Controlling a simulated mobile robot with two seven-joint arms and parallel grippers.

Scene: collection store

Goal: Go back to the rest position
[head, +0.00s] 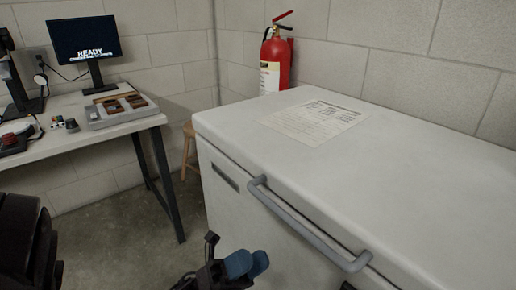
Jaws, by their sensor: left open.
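My left gripper (248,263) shows at the bottom middle, dark with blue finger pads. It is open, with nothing seen between its fingers. It is in front of the white chest freezer (430,185), low and to the left of the grey handle (305,226). Whether it touches the freezer front is hard to tell. A dark part of my arm fills the lower left corner. My right gripper cannot be made out.
The freezer lid is closed, with a printed sheet (314,120) on it. A red fire extinguisher (276,62) is behind it. At left, a table (95,134) bears a monitor (85,40) and a grey tray (98,124). A wooden stool (188,130) stands between. Floor (125,235) is clear.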

